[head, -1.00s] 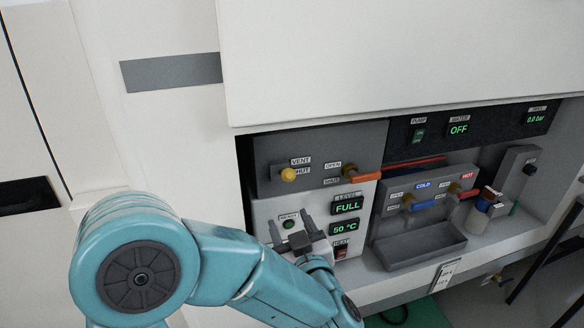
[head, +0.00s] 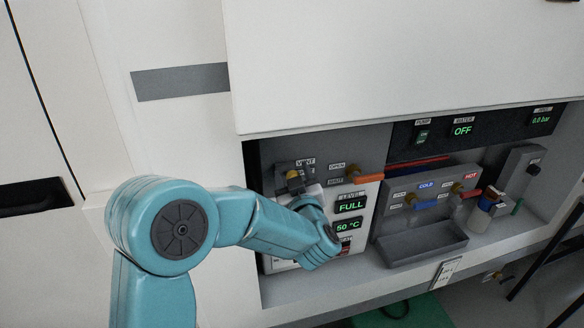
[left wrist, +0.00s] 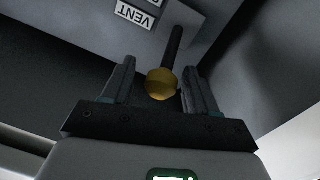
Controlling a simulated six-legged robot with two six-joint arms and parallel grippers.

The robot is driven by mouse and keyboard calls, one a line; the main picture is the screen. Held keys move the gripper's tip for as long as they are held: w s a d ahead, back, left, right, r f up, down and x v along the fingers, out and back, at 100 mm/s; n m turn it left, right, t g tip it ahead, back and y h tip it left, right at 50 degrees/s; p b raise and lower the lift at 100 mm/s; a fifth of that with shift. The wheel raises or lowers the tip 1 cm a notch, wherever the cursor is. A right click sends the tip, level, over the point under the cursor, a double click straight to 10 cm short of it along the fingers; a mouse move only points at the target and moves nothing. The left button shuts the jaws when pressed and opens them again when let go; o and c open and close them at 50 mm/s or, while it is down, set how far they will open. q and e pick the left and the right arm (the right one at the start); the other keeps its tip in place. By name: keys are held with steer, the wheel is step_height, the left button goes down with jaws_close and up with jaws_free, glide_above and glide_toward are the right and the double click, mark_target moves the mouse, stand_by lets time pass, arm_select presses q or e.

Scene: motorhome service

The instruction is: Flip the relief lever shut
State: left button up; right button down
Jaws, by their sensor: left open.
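The relief lever has a dark rod (left wrist: 173,48) and a round yellow end (left wrist: 162,84), and sits by the VENT label (left wrist: 134,15) in the left wrist view. My left gripper (left wrist: 160,88) is open, with one finger on each side of the yellow end; I see gaps, so it does not look gripped. In the head view the lever's yellow end (head: 292,175) shows small between the fingers of my left gripper (head: 294,181). My forearm and wrist cover the panel below it. My right gripper is not in view.
Right of the lever is an orange-handled valve (head: 368,178) with an OPEN label. Below are the FULL display (head: 350,206) and 50 °C display (head: 347,225). Further right are the cold and hot taps over a grey basin (head: 425,243). The cabinet's upper panel (head: 400,60) overhangs the recess.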

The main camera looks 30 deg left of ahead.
arm_select(q)
steer(key=shift+w+a+r, duration=0.1)
steer(key=shift+w+a, duration=0.25)
steer(key=shift+a, duration=0.2)
steer(key=shift+w, duration=0.15)
